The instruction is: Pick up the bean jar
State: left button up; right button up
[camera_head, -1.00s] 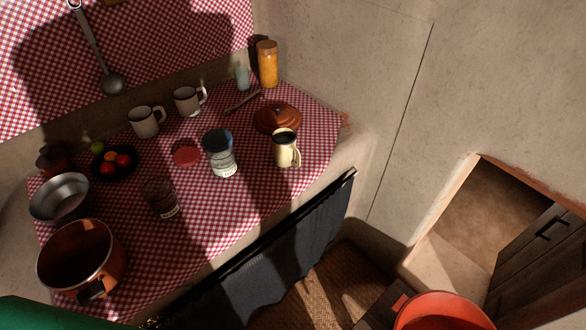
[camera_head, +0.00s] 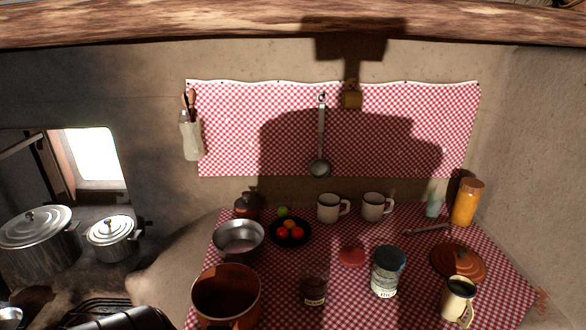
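Several jars stand on the red checked counter, and I cannot tell for sure which is the bean jar. A small dark glass jar (camera_head: 314,289) with a label near its base stands at the front middle; its contents are too dark to make out. To its right is a clear jar (camera_head: 385,282) with a dark blue lid and pale contents. A tall jar (camera_head: 465,206) with orange-yellow contents and a brown lid stands at the back right. Neither of my grippers is in view.
A copper pot (camera_head: 226,294), a metal bowl (camera_head: 238,240) and a dark fruit plate (camera_head: 302,241) stand left. Near the jars are a red lid (camera_head: 352,256), two mugs (camera_head: 328,208) (camera_head: 373,207), a cream pitcher (camera_head: 456,302) and a brown lid (camera_head: 458,262). Lidded pots (camera_head: 113,237) stand far left.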

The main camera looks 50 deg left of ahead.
aim_at(314, 270)
jog(key=j+u, duration=0.1)
jog(key=u, duration=0.3)
jog(key=k+j+u, duration=0.1)
jog(key=u, duration=0.35)
jog(key=j+u, duration=0.15)
jog(key=u, duration=0.25)
jog(key=j+u, duration=0.15)
jog(key=u, duration=0.25)
jog(key=j+z, duration=0.15)
jog(key=z, duration=0.15)
jog(key=j+z, duration=0.1)
jog(key=z, duration=0.2)
